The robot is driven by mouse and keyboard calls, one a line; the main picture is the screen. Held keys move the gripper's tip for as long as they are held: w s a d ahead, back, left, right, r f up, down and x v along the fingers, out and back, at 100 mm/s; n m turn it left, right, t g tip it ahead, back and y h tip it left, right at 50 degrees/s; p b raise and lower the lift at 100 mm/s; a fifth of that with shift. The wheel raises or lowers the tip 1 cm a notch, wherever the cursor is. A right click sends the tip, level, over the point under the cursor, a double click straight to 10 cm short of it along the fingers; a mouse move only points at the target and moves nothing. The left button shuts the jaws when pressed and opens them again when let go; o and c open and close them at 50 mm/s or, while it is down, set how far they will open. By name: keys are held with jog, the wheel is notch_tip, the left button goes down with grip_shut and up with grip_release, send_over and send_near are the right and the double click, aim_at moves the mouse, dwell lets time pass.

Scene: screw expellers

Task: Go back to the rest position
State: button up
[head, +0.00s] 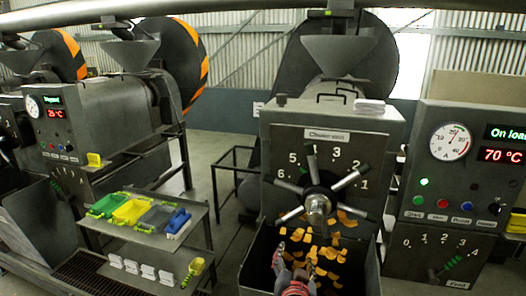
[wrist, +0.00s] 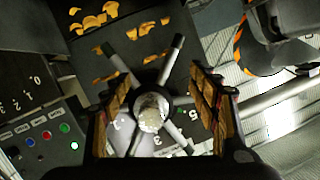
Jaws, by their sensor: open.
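My gripper (head: 296,268) is open and empty, low in front of the middle screw expeller (head: 340,112). It sits just below the spoked handwheel (head: 317,205), whose hub faces me. In the wrist view the two fingers of my gripper (wrist: 168,110) stand apart on either side of the handwheel hub (wrist: 151,112). I cannot tell whether they touch any spoke. The dial plate (head: 335,150) behind the wheel carries numbers. Orange-yellow flakes (head: 325,255) hang or fall in front of the dark bin below the wheel, and they also show in the wrist view (wrist: 95,20).
A control panel (head: 470,160) with a gauge, lit displays and buttons stands close on the right. A cart (head: 150,240) with green, yellow, grey and blue scoops or trays stands on the left. Another expeller (head: 100,100) is behind it. Floor shows between cart and middle machine.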

jog(key=s+a+f+n+g+y, duration=0.4)
jog(key=s+a+f+g, duration=0.1)
jog(key=s+a+f, duration=0.15)
jog(key=s+n+g, duration=0.2)
jog(key=s+g, duration=0.2)
jog(key=s, duration=0.5)
jog(key=s+d+r+h, duration=0.1)
jog(key=s+d+r, duration=0.4)
jog(key=s+d, duration=0.2)
jog(key=s+d+r+h+b, duration=0.1)
jog(key=s+d+r, duration=0.4)
jog(key=s+d, duration=0.2)
jog(key=shift+d+r, duration=0.2)
jog(key=shift+d, duration=0.05)
jog(key=shift+s, duration=0.1)
dwell(1.3)
